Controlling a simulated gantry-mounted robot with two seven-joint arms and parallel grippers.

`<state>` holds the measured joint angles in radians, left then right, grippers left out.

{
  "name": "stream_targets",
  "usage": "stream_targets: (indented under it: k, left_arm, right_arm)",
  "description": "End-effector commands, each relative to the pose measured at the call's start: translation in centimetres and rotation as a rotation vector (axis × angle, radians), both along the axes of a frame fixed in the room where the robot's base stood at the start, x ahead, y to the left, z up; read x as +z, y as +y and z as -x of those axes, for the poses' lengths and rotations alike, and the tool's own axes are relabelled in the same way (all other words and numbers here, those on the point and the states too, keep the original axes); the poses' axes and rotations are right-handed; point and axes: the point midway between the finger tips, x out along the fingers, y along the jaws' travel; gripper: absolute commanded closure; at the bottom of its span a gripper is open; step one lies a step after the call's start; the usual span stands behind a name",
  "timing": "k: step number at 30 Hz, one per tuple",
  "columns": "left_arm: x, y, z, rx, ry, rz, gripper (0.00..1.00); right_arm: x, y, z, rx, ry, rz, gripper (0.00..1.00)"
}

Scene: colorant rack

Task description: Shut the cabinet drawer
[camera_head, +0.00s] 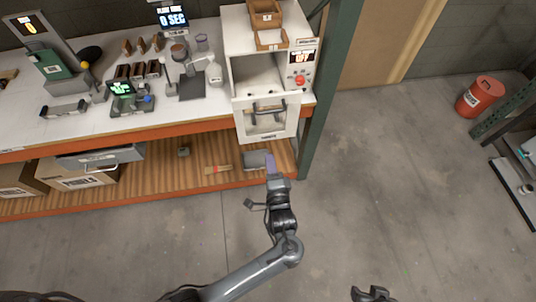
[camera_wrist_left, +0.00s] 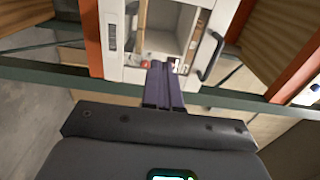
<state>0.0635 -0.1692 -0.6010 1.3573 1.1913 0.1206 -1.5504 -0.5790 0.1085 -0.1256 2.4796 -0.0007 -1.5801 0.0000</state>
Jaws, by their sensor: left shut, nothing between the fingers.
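A grey drawer-like unit (camera_head: 100,156) with a handle on its front sticks out below the bench at the left in the head view. A white cabinet (camera_head: 256,72) stands at the right end of the bench. Its front panel (camera_head: 266,119), with a dark handle, hangs open and the inside shows. The cabinet is also in the left wrist view (camera_wrist_left: 112,40), with a dark handle at its right. My left gripper (camera_head: 270,160) is shut and empty, just below and in front of the open panel. My right gripper (camera_head: 371,294) is at the bottom edge, small and partly cut off.
The bench (camera_head: 205,118) carries a scale, bottles and small devices. The wooden lower shelf (camera_head: 150,182) holds cardboard boxes and small items. A green post (camera_head: 318,110) stands right of the cabinet. A red canister (camera_head: 480,96) is at the far right. The floor (camera_head: 410,190) in front is clear.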

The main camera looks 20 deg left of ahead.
Motion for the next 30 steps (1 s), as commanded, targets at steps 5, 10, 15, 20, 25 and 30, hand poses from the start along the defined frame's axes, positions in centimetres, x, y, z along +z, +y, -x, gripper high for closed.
stream_targets:
  k: [5,10,15,20,25,30]
  left_arm:
    - [0.2,1.4,-2.1,0.001,-0.003,-0.002,1.00]
    - [0.2,3.1,-4.7,0.000,-0.003,-0.002,1.00]
    - [0.1,4.8,-7.3,0.001,-0.002,-0.001,1.00]
    - [0.1,6.0,-9.2,0.000,0.000,0.000,1.00]
    - [0.1,6.9,-10.5,0.000,0.001,0.001,1.00]
    - [0.0,7.2,-11.0,-0.001,0.000,0.001,1.00]
  right_arm:
    - [0.2,-0.2,0.0,-0.002,-0.003,0.004,0.57]
    - [0.1,-0.4,0.0,0.002,-0.003,0.011,0.57]
    - [-0.1,-0.6,0.0,0.006,-0.002,0.019,0.57]
    - [-0.2,-0.6,0.0,0.005,-0.002,0.019,0.57]
    - [-0.3,-0.6,0.0,0.004,-0.001,0.017,0.57]
    - [-0.3,-0.5,0.0,0.002,0.000,0.013,0.57]
